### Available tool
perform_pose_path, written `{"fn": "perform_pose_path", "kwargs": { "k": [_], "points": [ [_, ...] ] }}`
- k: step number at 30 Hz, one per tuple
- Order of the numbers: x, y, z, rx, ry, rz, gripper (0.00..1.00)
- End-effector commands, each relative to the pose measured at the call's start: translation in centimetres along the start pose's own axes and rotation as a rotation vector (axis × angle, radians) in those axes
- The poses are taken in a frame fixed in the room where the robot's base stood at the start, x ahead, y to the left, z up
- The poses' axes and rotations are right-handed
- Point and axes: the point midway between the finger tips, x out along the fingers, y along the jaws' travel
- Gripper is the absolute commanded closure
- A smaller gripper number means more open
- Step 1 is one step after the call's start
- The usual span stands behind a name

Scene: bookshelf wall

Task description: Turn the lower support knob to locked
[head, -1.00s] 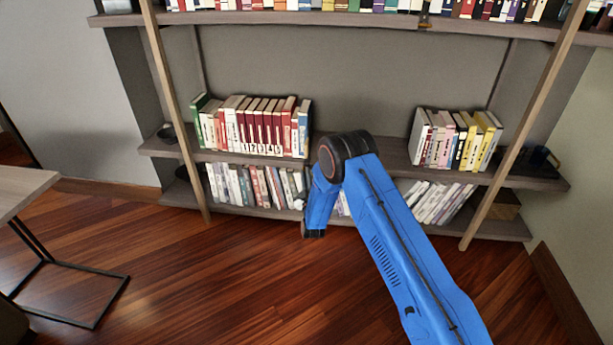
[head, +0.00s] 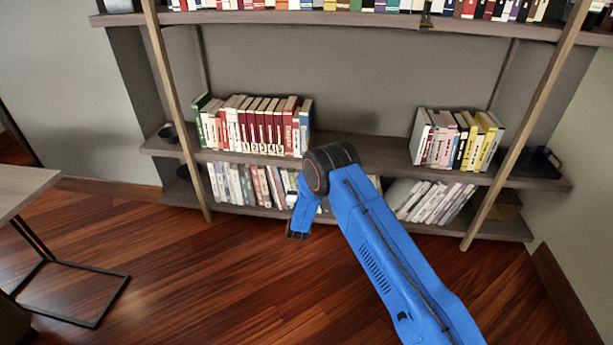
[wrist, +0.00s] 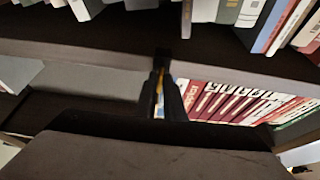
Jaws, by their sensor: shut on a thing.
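In the wrist view, a small dark fitting, which I take to be the lower support knob (wrist: 162,57), sits at the edge of the shelf board (wrist: 90,52). My gripper (wrist: 163,76) has its two dark fingers close together at this fitting, shut on it. Its exact turn position is too dark and small to read. In the head view the gripper and the lower knob are hidden behind my blue arm. A similar dark fitting (head: 425,20) shows on the upper shelf edge.
Red numbered books (head: 262,125) stand left of my arm on the middle shelf, and light books (head: 455,138) stand on its right. Leaning books (head: 430,200) fill part of the bottom shelf. A side table (head: 22,188) stands at the left.

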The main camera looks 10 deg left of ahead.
Motion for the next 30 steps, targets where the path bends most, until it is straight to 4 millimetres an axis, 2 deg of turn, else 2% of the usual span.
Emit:
{"fn": "perform_pose_path", "kwargs": {
  "k": [14, 15, 17, 26, 30],
  "points": [
    [-0.05, 0.00, 0.07, 0.014, -0.002, 0.006, 1.00],
    [-0.05, 0.00, 0.07, 0.014, -0.002, 0.006, 0.89],
    [-0.04, 0.00, 0.07, 0.014, -0.001, 0.006, 0.74],
    [-0.07, -0.01, 0.03, 0.014, -0.001, 0.006, 0.73],
    [-0.90, -0.04, 0.09, 0.014, -0.003, 0.005, 0.73]
  ]
}}
